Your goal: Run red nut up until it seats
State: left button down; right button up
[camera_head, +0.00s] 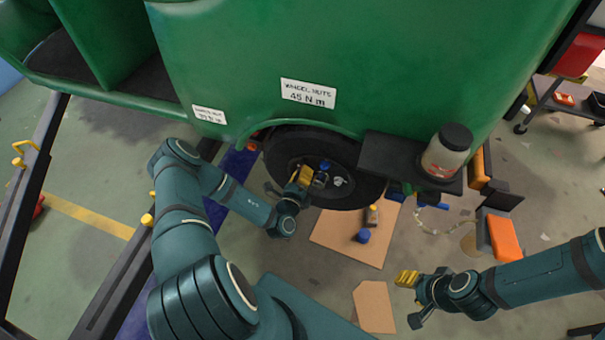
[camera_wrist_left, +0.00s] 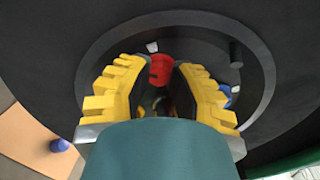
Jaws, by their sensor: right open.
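The red nut (camera_wrist_left: 160,70) sits on the wheel face, between my left gripper's fingertips in the left wrist view. My left gripper (camera_wrist_left: 158,75) has its yellow fingers spread, with a narrow gap seen on each side of the nut. In the head view, my left gripper (camera_head: 303,177) is at the black wheel (camera_head: 350,150) under the green body, and I cannot make out the red nut there. A blue nut (camera_wrist_left: 228,92) is on the wheel to the right, partly behind the right finger. My right gripper (camera_head: 412,292) is open and empty, low at the right, away from the wheel.
A dark shelf (camera_head: 400,158) with a jar (camera_head: 446,150) juts out right of the wheel. A cardboard sheet (camera_head: 340,240) with a blue-capped item (camera_head: 363,236) lies on the floor below. An orange box (camera_head: 503,237) stands further right. The green body (camera_head: 350,50) overhangs the wheel.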

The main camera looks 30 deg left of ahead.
dwell(0.3)
pick_arm(q)
jog(key=m+p, duration=0.3)
dwell(0.3)
jog(key=c, duration=1.1)
grip_release()
jog(key=shift+w, duration=0.1)
